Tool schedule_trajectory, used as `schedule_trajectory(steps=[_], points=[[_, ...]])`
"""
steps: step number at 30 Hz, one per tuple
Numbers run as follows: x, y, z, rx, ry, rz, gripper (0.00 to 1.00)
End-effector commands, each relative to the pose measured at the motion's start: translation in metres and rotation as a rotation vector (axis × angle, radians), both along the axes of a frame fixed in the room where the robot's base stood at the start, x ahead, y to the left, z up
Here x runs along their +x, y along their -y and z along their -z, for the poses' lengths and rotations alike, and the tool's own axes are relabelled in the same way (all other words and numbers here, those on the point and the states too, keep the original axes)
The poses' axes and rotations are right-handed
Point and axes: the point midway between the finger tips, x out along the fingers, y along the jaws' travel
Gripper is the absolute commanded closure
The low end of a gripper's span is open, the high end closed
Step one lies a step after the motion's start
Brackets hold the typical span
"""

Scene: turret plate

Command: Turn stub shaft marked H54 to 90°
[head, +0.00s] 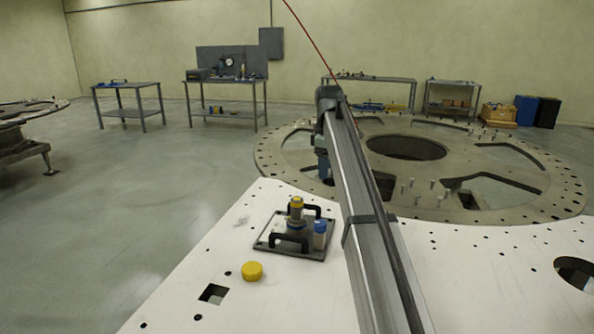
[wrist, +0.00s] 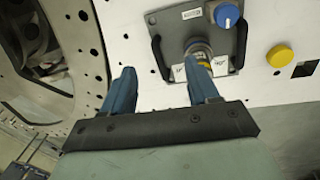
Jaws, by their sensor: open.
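The stub shaft (head: 296,211) stands upright on a grey base plate (head: 265,245) with two black handles, and has a yellow top. In the wrist view the shaft (wrist: 202,54) is partly hidden behind the right finger of my gripper (wrist: 163,80). My gripper's two blue fingers are spread apart with nothing between them. The shaft shows beyond the right finger, not centred between the two; I cannot tell whether they touch. A label plate (wrist: 192,13) is on the base plate, but its text is too small to read. White marked labels lie beside the shaft's foot.
A blue-capped bottle (head: 320,234) stands on the base plate; its blue cap (wrist: 227,16) shows in the wrist view. A yellow cap (head: 252,271) lies on the white plate (head: 290,300) near a square hole. A large round turret plate (head: 480,165) lies behind.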

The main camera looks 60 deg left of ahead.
Motion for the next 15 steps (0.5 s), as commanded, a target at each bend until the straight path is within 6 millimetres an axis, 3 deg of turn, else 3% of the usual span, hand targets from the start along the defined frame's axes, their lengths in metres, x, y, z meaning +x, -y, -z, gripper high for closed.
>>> schedule_trajectory(steps=[1,3,6,10,15], points=[[-0.023,-0.009,0.001,-0.025,-0.019,-0.028,0.40],[-0.048,-0.015,0.003,-0.057,-0.042,-0.058,0.40],[-0.073,-0.021,0.005,-0.089,-0.063,-0.089,0.40],[-0.088,-0.023,0.006,-0.109,-0.076,-0.106,0.40],[-0.089,-0.023,0.009,-0.112,-0.079,-0.109,0.40]])
